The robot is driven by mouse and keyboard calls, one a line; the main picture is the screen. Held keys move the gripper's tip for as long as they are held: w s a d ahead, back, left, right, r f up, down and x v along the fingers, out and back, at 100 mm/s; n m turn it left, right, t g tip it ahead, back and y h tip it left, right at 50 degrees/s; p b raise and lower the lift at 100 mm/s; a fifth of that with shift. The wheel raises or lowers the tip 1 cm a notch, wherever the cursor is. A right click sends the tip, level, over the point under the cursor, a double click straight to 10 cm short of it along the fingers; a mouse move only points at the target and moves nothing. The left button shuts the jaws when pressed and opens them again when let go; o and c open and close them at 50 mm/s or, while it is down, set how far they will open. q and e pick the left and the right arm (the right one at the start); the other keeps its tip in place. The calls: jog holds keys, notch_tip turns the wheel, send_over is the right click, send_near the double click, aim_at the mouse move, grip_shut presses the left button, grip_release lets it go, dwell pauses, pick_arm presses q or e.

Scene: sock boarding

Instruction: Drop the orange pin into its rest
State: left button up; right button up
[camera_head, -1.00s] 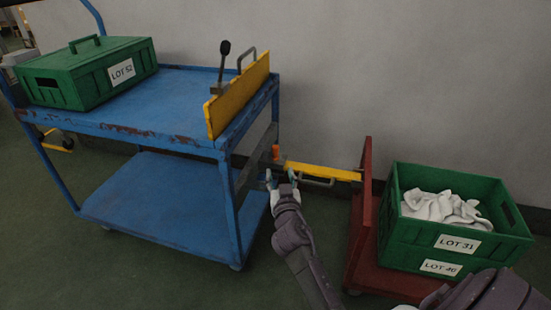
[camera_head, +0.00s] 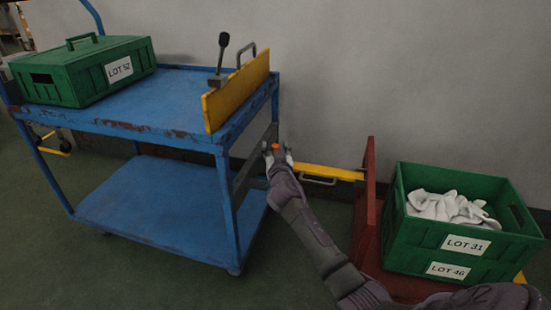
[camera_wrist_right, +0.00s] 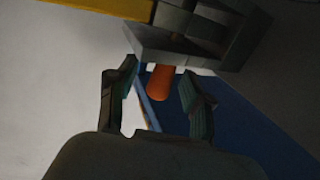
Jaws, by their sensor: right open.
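The orange pin (camera_head: 276,147) shows as a small orange end at the side of the blue cart, close to the yellow bar. In the right wrist view the orange pin (camera_wrist_right: 160,82) stands between the two fingers, below a grey metal bracket (camera_wrist_right: 178,40). My right gripper (camera_head: 277,155) is at the pin in the head view. In the wrist view my right gripper (camera_wrist_right: 163,88) is open, with a finger on each side of the pin and visible gaps. I cannot tell how the pin sits in the bracket. My left gripper is not in view.
The blue cart (camera_head: 165,185) carries a lidded green LOT 52 box (camera_head: 90,75) and an upright yellow panel (camera_head: 235,95). A yellow bar (camera_head: 325,171) runs to a red cart panel (camera_head: 366,200). A green LOT 31 crate (camera_head: 470,243) with white socks stands at right.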

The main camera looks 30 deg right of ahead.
grip_shut()
jog(key=shift+r, duration=0.15)
